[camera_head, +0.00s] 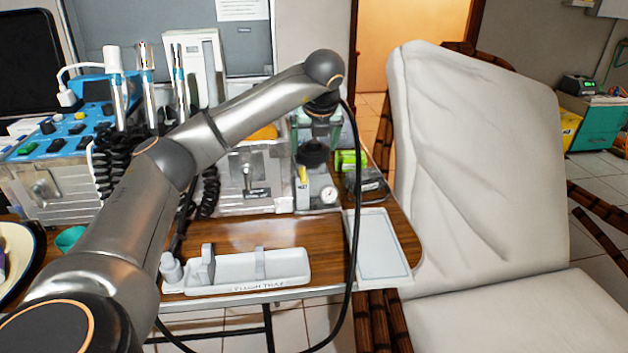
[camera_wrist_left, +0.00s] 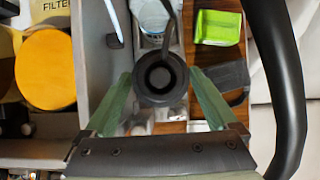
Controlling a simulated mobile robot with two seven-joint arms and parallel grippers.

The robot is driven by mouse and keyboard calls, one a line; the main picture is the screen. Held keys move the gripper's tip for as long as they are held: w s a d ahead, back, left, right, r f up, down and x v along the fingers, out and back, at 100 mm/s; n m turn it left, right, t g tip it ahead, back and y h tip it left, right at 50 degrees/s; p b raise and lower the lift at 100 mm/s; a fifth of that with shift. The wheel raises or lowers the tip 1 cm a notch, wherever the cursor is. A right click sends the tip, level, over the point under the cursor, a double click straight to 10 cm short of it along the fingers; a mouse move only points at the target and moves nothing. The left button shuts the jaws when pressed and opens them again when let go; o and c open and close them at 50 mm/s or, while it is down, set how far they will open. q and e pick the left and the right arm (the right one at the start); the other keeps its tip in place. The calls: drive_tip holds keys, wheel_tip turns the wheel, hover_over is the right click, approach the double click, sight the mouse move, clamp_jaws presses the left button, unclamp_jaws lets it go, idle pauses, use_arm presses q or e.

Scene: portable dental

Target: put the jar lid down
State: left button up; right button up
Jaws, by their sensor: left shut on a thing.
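My left gripper (camera_head: 316,133) hangs from the arm above the back right part of the wooden table. It is shut on the jar lid (camera_head: 313,153), a dark round piece. In the left wrist view the black lid (camera_wrist_left: 160,78) sits between the two green fingers of the gripper (camera_wrist_left: 162,85), its ringed face toward the camera. A clear glass jar (camera_wrist_left: 152,17) shows just beyond the lid in that view. My right gripper is in neither view.
A white labelled tray (camera_head: 290,268) and a pale flat tray (camera_head: 382,245) lie at the table's front. A gauge unit (camera_head: 318,195) stands below the gripper, beside a green box (camera_head: 350,160). A dental chair (camera_head: 470,150) is at right. Bare wood (camera_head: 285,233) lies between trays and case.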

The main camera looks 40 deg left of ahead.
sight(317, 159)
use_arm(q)
wheel_tip(317, 159, down, 8)
drive_tip(key=shift+r+b, duration=0.2)
drive_tip(key=shift+b, duration=0.65)
drive_tip(key=shift+f, duration=0.1)
drive_tip(key=o, duration=1)
drive_tip(key=p+v, duration=0.2)
drive_tip(key=v, duration=0.9)
drive_tip(key=shift+p, duration=0.35)
drive_tip(key=shift+s+d+r, duration=0.2)
drive_tip(key=shift+r, duration=0.4)
